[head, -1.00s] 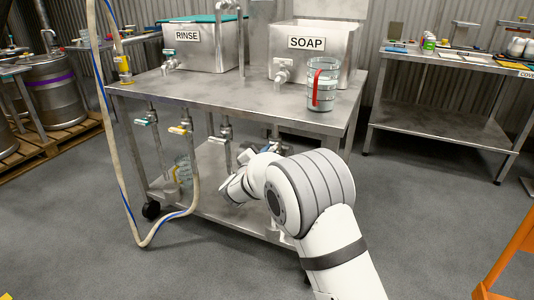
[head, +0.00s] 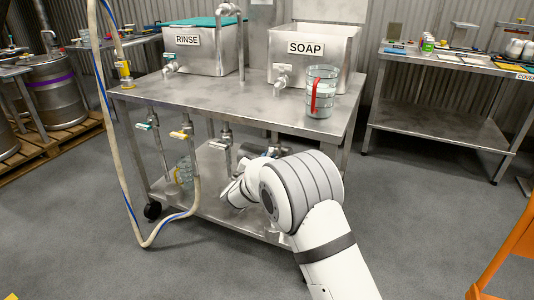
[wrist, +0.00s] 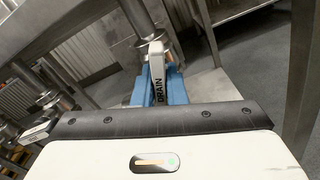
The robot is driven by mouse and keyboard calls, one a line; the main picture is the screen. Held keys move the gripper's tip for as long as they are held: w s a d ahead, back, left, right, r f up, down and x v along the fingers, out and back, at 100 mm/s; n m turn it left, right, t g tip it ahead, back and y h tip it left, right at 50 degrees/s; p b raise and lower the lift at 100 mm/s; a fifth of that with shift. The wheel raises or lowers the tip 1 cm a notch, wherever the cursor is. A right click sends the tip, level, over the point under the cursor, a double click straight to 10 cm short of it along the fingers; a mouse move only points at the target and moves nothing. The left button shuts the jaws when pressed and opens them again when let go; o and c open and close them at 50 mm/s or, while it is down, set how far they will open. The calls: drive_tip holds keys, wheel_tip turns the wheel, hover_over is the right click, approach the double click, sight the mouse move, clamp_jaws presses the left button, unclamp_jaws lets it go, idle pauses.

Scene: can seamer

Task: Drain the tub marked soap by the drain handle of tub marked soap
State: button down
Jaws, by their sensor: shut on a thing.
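The soap tub (head: 340,50) stands at the back right of the steel cart top, with its SOAP label and a tap on its front. In the wrist view, a pale handle marked DRAIN (wrist: 156,62) hangs below a pipe valve. My gripper (wrist: 157,78) has blue fingers on both sides of this handle and is shut on it. The wrist view does not show which tub the pipe serves. In the head view my own arm hides the fingers and the handle under the cart's front edge.
The rinse tub (head: 226,55) stands left of the soap tub. A clear jug with a red handle (head: 321,95) stands near the cart's right edge. Other valve handles (head: 181,135) and a hose (head: 118,160) hang left of my arm. The floor in front is clear.

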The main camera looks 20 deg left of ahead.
drive_tip(key=shift+n+p, duration=1.5)
drive_tip(key=shift+n, duration=0.6)
drive_tip(key=shift+f, duration=0.1)
drive_tip(key=c, duration=1.5)
unclamp_jaws()
drive_tip(key=shift+s, duration=0.1)
drive_tip(key=s, duration=0.2)
drive_tip(key=s+p, duration=0.1)
drive_tip(key=s, duration=0.2)
drive_tip(key=s+p, duration=0.1)
drive_tip(key=s, duration=0.1)
drive_tip(key=shift+s+a, duration=0.3)
drive_tip(key=shift+s, duration=0.05)
